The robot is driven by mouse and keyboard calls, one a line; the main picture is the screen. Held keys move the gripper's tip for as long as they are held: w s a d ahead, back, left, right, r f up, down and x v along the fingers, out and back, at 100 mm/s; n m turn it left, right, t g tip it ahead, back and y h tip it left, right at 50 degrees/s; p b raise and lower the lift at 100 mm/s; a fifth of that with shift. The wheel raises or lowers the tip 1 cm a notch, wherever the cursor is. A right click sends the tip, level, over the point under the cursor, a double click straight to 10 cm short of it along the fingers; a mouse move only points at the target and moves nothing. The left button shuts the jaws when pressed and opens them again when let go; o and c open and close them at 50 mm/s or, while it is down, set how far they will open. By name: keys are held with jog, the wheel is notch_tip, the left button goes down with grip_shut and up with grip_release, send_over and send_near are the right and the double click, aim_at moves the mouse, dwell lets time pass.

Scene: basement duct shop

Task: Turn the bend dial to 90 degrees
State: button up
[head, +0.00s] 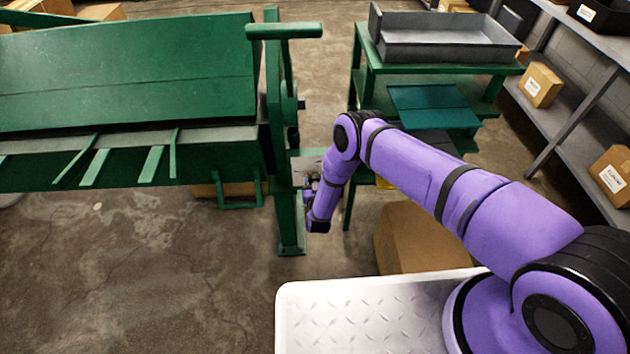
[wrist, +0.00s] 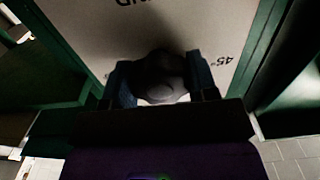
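The dark round knob of the bend dial (wrist: 160,72) stands on a pale plate (wrist: 105,35) in the wrist view. A "45°" mark reads upside down at the plate's right, and part of a dark word shows at the top edge. My gripper (wrist: 160,85) has one finger on each side of the knob, close against its edges; whether both press on it I cannot tell. The knob's pointer and a 90 mark are not visible. In the head view, my gripper (head: 312,188) is at the plate on the green brake's right end post (head: 287,215), and my arm hides much of the dial.
The green bending brake (head: 130,80) fills the left. A green stand (head: 368,85) with a grey tray (head: 440,42) is behind my arm. A cardboard box (head: 405,235) sits on the floor below. Shelves (head: 570,90) line the right. The floor at front left is clear.

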jog(key=shift+c, duration=1.1)
jog(key=m, duration=0.8)
jog(key=shift+m, duration=0.3)
jog(key=m, duration=0.5)
jog(key=shift+m, duration=2)
